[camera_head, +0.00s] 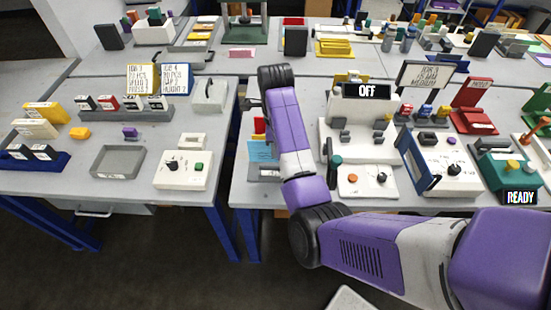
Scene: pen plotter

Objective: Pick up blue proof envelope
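A light blue flat piece (261,151), which looks like the blue proof envelope, stands at the left end of the right-hand table, just left of my forearm. Its right part is hidden behind the arm. A grey holder or tray (262,173) shows at its lower edge. My gripper (248,103) is at the far end of the arm, above and beyond the blue piece and apart from it in the picture. Only a small dark part of it shows left of the purple link, so its fingers and opening cannot be made out.
A red piece (259,126) stands just behind the blue one. A white machine with an OFF display (367,91) and a white control box (367,180) stand right of my arm. A gap separates this table from the left table, which holds a grey tray (117,162).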

